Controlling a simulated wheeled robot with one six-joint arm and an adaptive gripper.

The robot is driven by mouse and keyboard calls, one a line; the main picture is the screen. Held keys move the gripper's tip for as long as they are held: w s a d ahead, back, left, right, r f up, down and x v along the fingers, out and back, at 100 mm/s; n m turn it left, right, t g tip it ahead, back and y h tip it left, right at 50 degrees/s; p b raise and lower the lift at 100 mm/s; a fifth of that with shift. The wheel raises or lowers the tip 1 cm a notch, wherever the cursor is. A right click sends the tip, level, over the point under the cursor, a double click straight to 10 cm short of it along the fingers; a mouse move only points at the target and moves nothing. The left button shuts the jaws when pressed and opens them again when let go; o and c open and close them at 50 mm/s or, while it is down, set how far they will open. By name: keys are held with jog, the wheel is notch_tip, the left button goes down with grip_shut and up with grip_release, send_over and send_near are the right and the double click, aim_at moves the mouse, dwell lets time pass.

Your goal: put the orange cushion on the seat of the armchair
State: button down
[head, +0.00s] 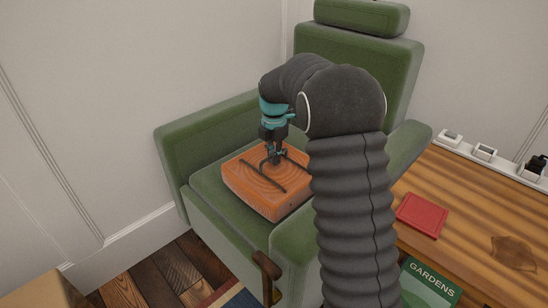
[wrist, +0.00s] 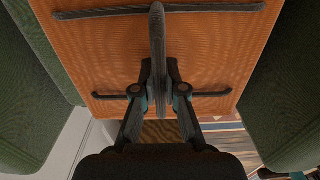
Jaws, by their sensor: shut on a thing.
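The orange cushion (head: 262,192) is a square block with dark straps on top. It is over the seat of the green armchair (head: 212,180), between the armrests; I cannot tell whether it rests fully on the seat. My gripper (head: 275,158) points down at the cushion's top and is shut on its dark raised strap. In the wrist view, the gripper (wrist: 159,95) has its fingers closed at the strap, and the orange cushion (wrist: 110,60) fills the middle with green upholstery at both sides. My arm hides part of the armchair's right side.
A wall is close behind and left of the armchair.

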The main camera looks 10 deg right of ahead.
jog(key=shift+f, duration=0.2)
jog(key=c, duration=1.2)
grip_release()
jog(key=shift+c, duration=0.2)
